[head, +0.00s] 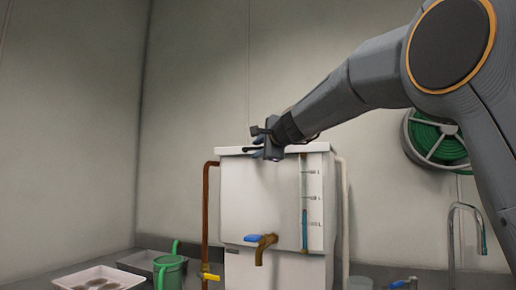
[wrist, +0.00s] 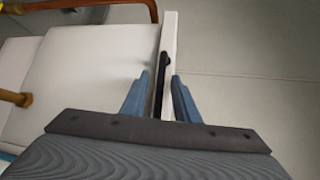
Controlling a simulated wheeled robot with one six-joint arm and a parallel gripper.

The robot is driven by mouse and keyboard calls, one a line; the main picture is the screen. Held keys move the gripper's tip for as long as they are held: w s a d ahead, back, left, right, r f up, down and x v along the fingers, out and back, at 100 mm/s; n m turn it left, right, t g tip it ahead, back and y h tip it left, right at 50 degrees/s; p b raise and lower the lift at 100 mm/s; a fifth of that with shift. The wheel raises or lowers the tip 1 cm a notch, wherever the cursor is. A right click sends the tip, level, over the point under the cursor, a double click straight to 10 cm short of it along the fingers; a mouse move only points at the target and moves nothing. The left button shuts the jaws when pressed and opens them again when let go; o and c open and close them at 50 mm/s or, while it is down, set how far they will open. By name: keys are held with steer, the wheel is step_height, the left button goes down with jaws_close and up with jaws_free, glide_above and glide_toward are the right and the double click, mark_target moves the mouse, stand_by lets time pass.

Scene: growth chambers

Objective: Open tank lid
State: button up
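The white tank (head: 270,205) stands against the back wall with its lid (head: 318,147) flat on top, closed. My gripper (head: 259,147) is at the front edge of the lid, left of its middle. In the wrist view the lid (wrist: 170,32) is a narrow white strip with a dark handle (wrist: 164,66) on it. The two blue fingers of my gripper (wrist: 160,76) stand on either side of the handle, with visible space between them. The lower part of the handle is between the fingers, and I see no clear contact.
A brass tap (head: 264,247) with a blue lever juts from the tank front. A copper pipe (head: 206,215) runs along its left side. A green can (head: 168,271) and a white tray (head: 98,277) are at lower left. A green hose reel (head: 436,142) hangs at right.

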jaws_close()
steer(key=shift+r, duration=0.1)
